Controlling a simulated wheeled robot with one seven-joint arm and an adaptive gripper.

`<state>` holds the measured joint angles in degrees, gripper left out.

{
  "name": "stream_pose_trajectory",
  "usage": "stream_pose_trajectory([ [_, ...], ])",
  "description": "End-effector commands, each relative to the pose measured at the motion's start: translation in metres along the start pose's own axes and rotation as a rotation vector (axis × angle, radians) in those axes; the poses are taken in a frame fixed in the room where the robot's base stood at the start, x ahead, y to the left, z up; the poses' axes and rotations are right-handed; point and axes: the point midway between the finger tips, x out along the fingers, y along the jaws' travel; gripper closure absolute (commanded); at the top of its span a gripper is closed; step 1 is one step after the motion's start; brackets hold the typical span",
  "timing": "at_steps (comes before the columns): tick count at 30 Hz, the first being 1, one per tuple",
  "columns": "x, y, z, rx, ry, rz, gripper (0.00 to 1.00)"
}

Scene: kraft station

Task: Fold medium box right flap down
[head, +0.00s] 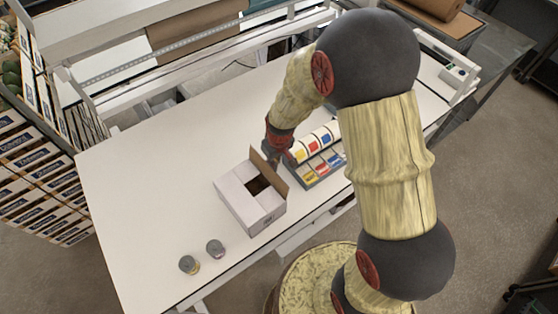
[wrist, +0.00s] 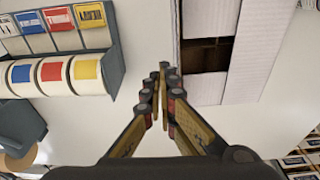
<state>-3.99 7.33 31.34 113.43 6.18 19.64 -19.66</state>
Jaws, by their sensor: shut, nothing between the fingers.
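The medium box (head: 237,203) is white outside and stands on the white table. Its right flap (head: 268,172) stands up, brown side showing, along the edge nearest the label rack. The other flaps lie inward, leaving a dark gap in the middle. In the wrist view the box (wrist: 262,50) fills the upper right, and the upright flap shows nearly edge-on along its left side. My gripper (wrist: 162,72) is shut and empty, just left of that flap there. In the head view it is down behind the flap, partly hidden; I cannot tell if it touches.
A grey rack (wrist: 85,45) with red, blue and yellow labelled rolls and cards stands close on the gripper's other side. Two cans (head: 215,249) stand near the table's front edge. The table's left part (head: 140,190) is clear.

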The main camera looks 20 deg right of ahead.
Motion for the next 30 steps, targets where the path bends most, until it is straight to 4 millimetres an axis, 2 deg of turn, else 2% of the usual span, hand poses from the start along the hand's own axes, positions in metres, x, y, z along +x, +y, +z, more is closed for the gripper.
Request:
stream_pose_trajectory([
  [12, -0.002, -0.033, 0.003, -0.002, -0.001, -0.001, 1.0],
  [25, -0.001, -0.037, 0.003, -0.001, -0.001, 0.0, 1.0],
  [30, 0.003, -0.048, 0.004, -0.004, -0.001, 0.0, 1.0],
])
